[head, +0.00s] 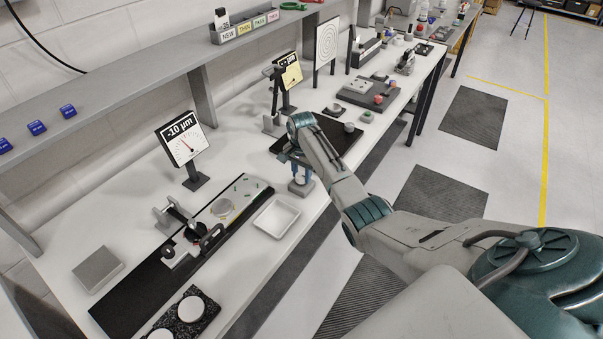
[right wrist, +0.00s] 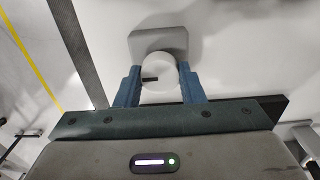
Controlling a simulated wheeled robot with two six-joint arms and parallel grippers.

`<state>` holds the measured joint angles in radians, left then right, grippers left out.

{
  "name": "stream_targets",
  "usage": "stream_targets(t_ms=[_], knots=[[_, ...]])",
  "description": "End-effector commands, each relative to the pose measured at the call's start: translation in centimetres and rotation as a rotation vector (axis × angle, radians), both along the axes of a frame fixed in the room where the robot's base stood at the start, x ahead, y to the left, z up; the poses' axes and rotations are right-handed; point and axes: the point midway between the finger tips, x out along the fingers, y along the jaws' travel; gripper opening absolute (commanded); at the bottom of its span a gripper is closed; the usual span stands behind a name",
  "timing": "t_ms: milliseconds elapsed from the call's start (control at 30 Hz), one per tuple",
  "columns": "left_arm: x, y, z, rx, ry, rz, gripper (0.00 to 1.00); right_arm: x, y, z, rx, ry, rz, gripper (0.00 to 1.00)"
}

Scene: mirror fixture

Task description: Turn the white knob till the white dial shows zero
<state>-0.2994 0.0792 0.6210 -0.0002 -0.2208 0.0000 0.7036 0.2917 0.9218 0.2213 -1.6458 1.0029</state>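The white dial (head: 184,143) stands on a post at the left in the head view. It reads -10 µm, and its red needle points up and left. The white knob (head: 300,181) sits on a small grey block at the bench's front edge. My right gripper (head: 301,172) reaches down to it. In the right wrist view the knob (right wrist: 160,80) has a dark mark at its left and fills the gap between the two blue fingers (right wrist: 160,88), which look shut on its sides. My left gripper is not in view.
A white tray (head: 276,218) lies just left of the knob. A yellow dial (head: 288,72) stands behind my right arm. A shelf (head: 140,84) overhangs the bench's back.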

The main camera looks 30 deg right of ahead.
Motion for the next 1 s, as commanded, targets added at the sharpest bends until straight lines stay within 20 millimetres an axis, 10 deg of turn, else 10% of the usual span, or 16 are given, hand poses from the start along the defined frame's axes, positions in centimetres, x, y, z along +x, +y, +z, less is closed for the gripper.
stream_targets(t_ms=[1000], knots=[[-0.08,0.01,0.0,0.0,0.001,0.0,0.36,0.09,-0.02,0.12,0.001,-0.002,0.545,0.13]])
